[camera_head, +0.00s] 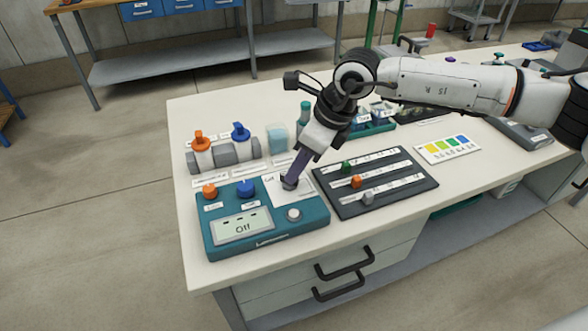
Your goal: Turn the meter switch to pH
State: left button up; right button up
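The teal meter box (265,239) sits at the front left of the bench. Its display (241,227) reads "Off". A dark knob (288,183), seemingly the meter switch, is on the white panel (273,194) at the meter's upper right. My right gripper (292,180) points down at this knob, with its fingertips at or touching it. The fingers overlap from this angle and partly hide the knob, so I cannot tell whether they are closed on it. My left gripper is out of view.
The meter also carries an orange knob (209,191), a blue knob (246,188) and a grey knob (294,214). A dark slider board (395,199) lies just right of it. Bottles with orange (200,141) and blue (240,136) tops stand behind. A colour card (447,149) lies further right.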

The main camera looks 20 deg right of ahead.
jog(key=shift+x, duration=1.35)
grip_shut()
